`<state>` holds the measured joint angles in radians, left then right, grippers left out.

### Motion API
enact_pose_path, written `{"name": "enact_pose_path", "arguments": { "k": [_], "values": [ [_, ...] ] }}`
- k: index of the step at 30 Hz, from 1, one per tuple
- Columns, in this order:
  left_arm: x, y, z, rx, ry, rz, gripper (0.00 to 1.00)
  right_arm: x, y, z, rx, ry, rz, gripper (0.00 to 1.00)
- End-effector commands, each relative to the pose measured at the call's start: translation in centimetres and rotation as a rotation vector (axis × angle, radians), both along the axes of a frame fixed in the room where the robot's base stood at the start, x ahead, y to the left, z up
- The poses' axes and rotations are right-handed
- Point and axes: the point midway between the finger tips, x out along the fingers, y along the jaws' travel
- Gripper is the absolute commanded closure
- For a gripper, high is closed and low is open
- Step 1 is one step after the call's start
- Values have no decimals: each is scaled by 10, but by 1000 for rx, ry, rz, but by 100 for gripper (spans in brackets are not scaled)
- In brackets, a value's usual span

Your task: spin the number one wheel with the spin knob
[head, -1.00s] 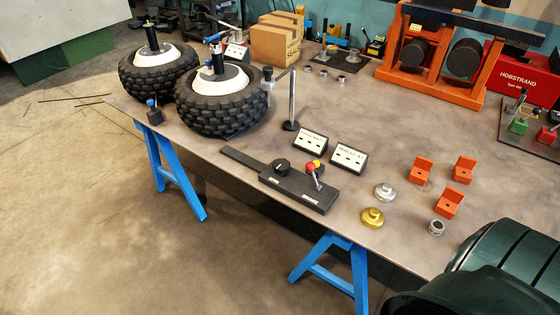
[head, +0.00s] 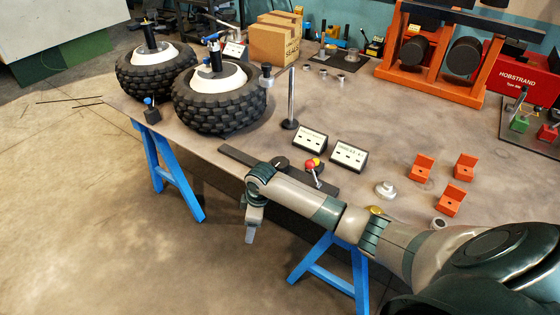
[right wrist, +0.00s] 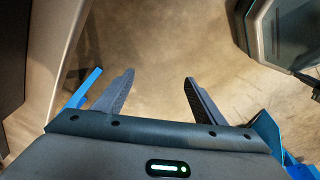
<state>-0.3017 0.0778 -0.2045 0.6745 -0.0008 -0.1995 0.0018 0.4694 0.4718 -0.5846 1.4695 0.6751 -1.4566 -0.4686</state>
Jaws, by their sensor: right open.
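Two knobbly black tyres with white hubs lie flat on the workbench, the nearer wheel (head: 220,100) and the farther wheel (head: 157,70). I cannot read a number on either. Each has an upright black post at its centre; the nearer post (head: 215,56) has a blue handle beside it, and the farther post (head: 150,38) has a yellowish part on top. I cannot tell which part is the spin knob. My right gripper (head: 251,237) hangs beyond the bench's front edge, below and right of the wheels. Its fingers are apart and empty in the right wrist view (right wrist: 160,80). My left gripper is out of view.
A metal post (head: 291,100) stands right of the nearer wheel. Two label stands (head: 310,138), orange blocks (head: 422,168) and blue trestles (head: 168,165) are nearby. Open floor lies at left.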

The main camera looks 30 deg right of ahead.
Motion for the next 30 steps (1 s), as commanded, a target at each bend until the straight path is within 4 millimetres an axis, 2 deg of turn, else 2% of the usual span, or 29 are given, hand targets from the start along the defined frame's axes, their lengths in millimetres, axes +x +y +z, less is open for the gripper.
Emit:
{"name": "enact_pose_path", "arguments": {
  "k": [1, 3, 11, 15, 21, 25, 30],
  "values": [
    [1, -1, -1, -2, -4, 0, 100, 13, -6, 30, -21, -4, 55, 36],
    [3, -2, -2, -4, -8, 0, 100, 23, -15, 63, -46, 10, 119, 36],
    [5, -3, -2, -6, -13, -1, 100, 53, -59, 154, -111, 54, 245, 36],
    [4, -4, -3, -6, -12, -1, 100, 68, -93, 211, -138, 76, 289, 36],
    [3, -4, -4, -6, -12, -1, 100, 75, -134, 286, -152, 106, 336, 36],
    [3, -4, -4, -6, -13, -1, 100, 74, -149, 314, -151, 118, 351, 36],
    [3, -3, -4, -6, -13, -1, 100, 72, -156, 328, -149, 123, 361, 36]
  ]
}}
